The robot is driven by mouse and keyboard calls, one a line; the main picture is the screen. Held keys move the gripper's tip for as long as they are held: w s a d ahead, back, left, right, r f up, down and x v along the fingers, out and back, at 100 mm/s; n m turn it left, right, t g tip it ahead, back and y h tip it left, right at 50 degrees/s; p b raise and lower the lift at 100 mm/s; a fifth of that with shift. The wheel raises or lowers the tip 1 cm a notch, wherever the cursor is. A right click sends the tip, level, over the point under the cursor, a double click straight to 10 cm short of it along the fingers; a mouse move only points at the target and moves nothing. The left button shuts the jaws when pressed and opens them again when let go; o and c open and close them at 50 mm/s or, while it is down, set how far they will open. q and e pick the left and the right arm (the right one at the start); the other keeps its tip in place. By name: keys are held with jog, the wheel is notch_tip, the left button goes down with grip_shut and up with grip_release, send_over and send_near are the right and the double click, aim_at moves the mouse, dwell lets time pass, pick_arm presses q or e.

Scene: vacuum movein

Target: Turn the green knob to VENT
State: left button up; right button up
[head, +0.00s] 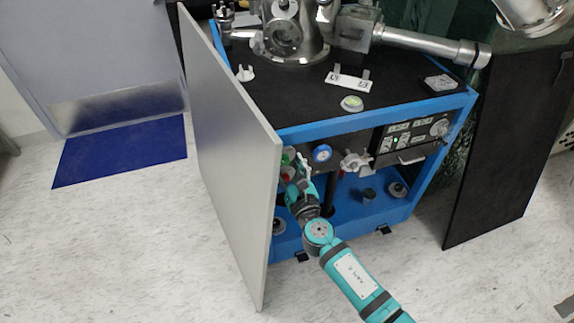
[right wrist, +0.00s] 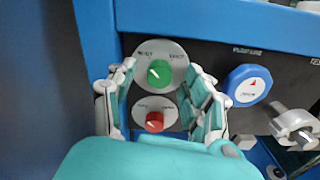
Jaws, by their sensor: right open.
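The green knob (right wrist: 159,73) sits on a grey round plate (right wrist: 177,53) in the right wrist view. A pale mark on the knob points to the upper left. Small labels stand at the plate's upper left and upper right, too blurred to read surely. My right gripper (right wrist: 161,82) is open, with one finger on each side of the knob and a gap to it on both sides. In the head view my right gripper (head: 298,178) reaches into the cart's front beside the open door, and the green knob (head: 288,155) is partly hidden. My left gripper is not in view.
A red knob (right wrist: 155,121) sits just below the green one, also between the fingers. A blue knob (right wrist: 248,85) and a metal valve (right wrist: 295,127) are to the right. The grey door (head: 232,160) stands open close on the left; a blue frame edges the panel.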

jog(key=shift+w+a, duration=0.1)
jog(key=shift+w, duration=0.2)
grip_shut()
